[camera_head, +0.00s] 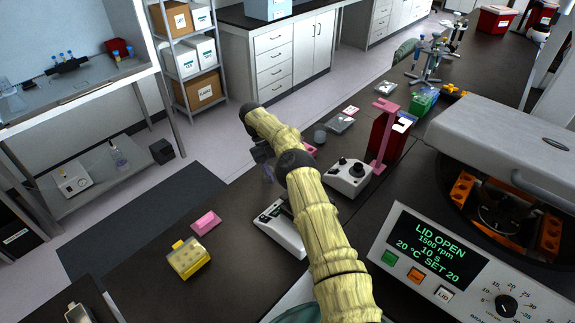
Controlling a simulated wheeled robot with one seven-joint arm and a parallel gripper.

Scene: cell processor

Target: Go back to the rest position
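My arm, in a yellow sleeve, reaches up from the bottom of the head view to the middle, over the dark bench (160,295). My gripper (265,165) shows only as a small dark part left of the sleeve. The sleeve hides most of it, and its fingers are too small to make out. I cannot tell whether it holds anything.
A centrifuge (500,150) stands at the right with its lid open; its panel (437,246) reads "LID OPEN". A yellow rack (188,259), a pink block (206,222), a white device (349,177) and a pink stand (383,135) are on the bench. The front left is mostly clear.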

